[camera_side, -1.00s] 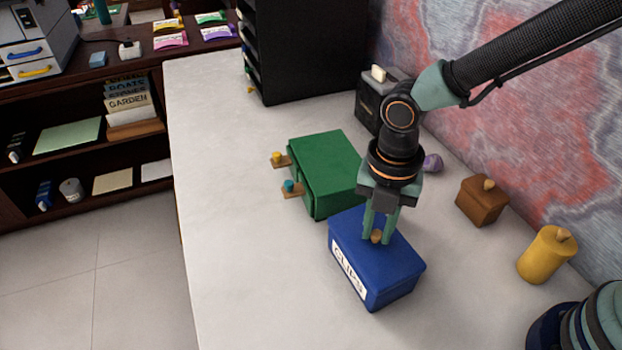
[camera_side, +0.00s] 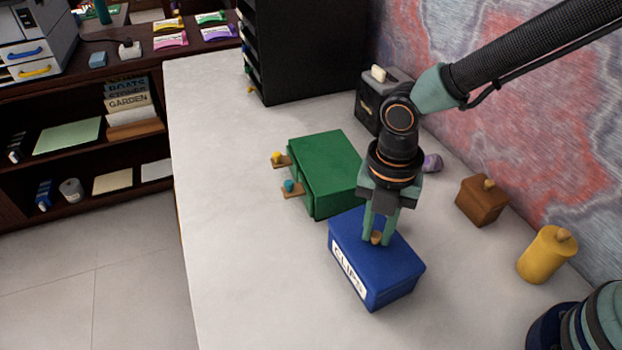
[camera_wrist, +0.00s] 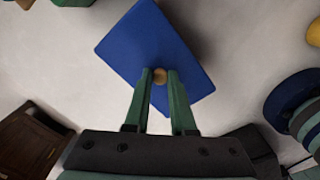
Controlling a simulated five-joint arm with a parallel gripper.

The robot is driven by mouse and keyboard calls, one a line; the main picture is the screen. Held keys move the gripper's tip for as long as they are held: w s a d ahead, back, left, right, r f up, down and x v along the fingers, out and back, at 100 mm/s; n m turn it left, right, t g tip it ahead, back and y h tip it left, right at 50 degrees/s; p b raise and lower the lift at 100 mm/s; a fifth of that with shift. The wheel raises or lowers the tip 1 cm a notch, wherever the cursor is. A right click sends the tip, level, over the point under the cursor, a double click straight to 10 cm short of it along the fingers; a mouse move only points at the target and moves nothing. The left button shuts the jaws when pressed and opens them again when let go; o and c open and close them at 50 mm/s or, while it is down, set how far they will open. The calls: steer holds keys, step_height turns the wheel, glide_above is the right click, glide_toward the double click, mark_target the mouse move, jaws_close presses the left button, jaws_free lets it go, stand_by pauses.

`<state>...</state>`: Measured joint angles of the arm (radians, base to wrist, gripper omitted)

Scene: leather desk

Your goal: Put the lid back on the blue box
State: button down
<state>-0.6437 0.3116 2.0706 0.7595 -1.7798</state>
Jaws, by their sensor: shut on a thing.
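The blue box (camera_side: 388,289) with a white CLIPS label stands on the pale desk in the side view. Its blue lid (camera_side: 401,259) lies on top of it and appears to cover the opening. The lid also shows from above in the wrist view (camera_wrist: 150,45). My gripper (camera_side: 378,240) points down over the lid and is shut on its small round wooden knob (camera_wrist: 160,75). From these views I see no clear gap between lid and box. The box walls are hidden in the wrist view.
A green box (camera_side: 328,165) with small drawers stands just behind and left of the blue box. A brown box (camera_side: 482,203) and a yellow canister (camera_side: 546,255) stand to the right. A black shelf unit (camera_side: 305,50) is at the back. The desk's left front is clear.

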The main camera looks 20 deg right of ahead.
stand_by(0.3)
steer(key=shift+c, duration=1)
jaws_free()
steer(key=shift+r, duration=3.5)
